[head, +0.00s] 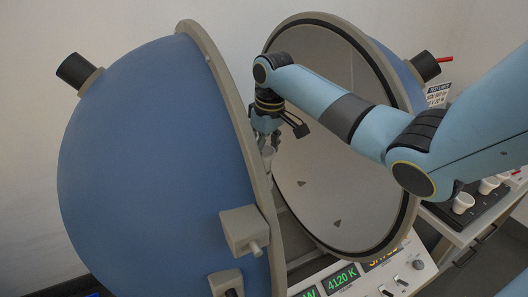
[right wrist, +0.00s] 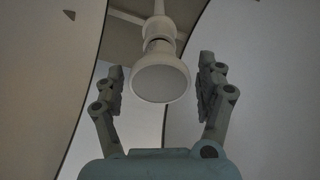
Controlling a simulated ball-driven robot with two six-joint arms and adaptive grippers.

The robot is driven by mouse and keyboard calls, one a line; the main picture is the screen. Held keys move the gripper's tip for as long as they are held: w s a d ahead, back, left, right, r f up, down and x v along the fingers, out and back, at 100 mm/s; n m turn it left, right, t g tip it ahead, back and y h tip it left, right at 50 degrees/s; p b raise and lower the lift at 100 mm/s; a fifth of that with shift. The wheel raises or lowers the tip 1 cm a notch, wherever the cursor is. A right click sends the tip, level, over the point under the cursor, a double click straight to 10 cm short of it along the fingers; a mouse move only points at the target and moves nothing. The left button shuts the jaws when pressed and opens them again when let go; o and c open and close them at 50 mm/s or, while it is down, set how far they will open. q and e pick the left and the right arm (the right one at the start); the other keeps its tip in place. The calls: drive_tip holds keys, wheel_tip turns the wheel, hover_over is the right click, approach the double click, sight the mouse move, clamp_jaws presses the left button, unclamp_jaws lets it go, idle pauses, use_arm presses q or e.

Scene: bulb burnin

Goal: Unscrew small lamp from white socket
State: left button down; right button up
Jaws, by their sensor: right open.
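The small white lamp (right wrist: 160,82) faces the camera in the right wrist view, with its round front towards me. Its narrow neck runs back to the white socket (right wrist: 159,28) on a thin post. My right gripper (right wrist: 162,72) is open, with one finger on each side of the lamp and a visible gap to each. In the head view my right gripper (head: 266,138) points down between the two sphere halves, just above the lamp (head: 268,155). The socket is mostly hidden there behind the near half's rim. My left gripper is not in view.
A blue hemisphere (head: 150,165) with a grey rim stands close on the left. The other half (head: 330,180) stands open behind my right arm, showing its pale inside. A control panel (head: 385,275) lies below. A dark tray (head: 445,215) with white lamps (head: 463,203) sits at right.

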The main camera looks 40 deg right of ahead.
drive_tip(key=m, duration=0.3)
drive_tip(key=shift+m+h, duration=0.3)
drive_tip(key=shift+m, duration=0.1)
drive_tip(key=m, duration=0.3)
drive_tip(key=shift+m, duration=0.4)
drive_tip(key=m, duration=0.6)
drive_tip(key=shift+g+h, duration=0.4)
